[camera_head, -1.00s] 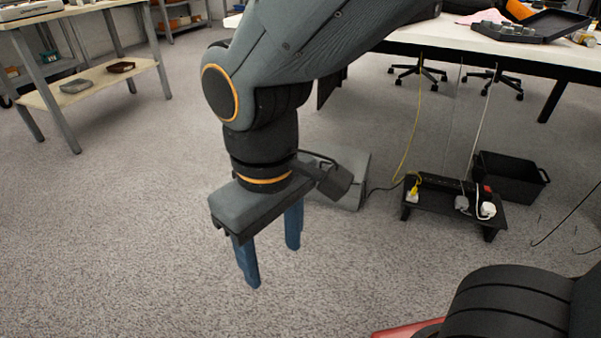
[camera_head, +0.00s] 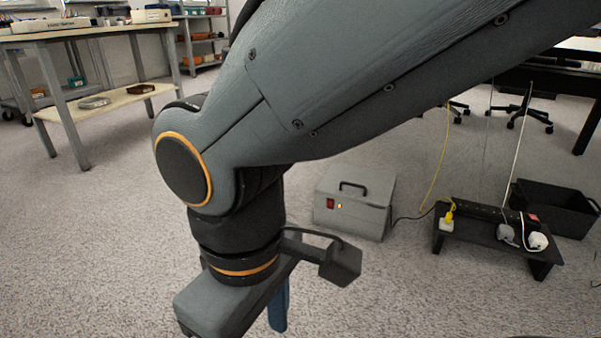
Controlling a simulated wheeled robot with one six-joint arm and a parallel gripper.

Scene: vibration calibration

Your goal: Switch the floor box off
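The floor box (camera_head: 355,199) is a grey metal case with a black handle on top, standing on the carpet right of my arm. Its front has a red switch (camera_head: 330,204) and a small lit amber lamp (camera_head: 340,206). My gripper (camera_head: 270,325) is in front of the box and to its left, pointing down, apart from it. One blue finger shows; the other finger is hidden or outside the picture, so its opening cannot be judged.
A black low stand with a power strip (camera_head: 487,210) and several plugs is right of the box, joined to it by a dark cable. A yellow cable (camera_head: 440,165) and white cables hang there. A black bin (camera_head: 553,207) stands behind. A workbench (camera_head: 88,29) is at left.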

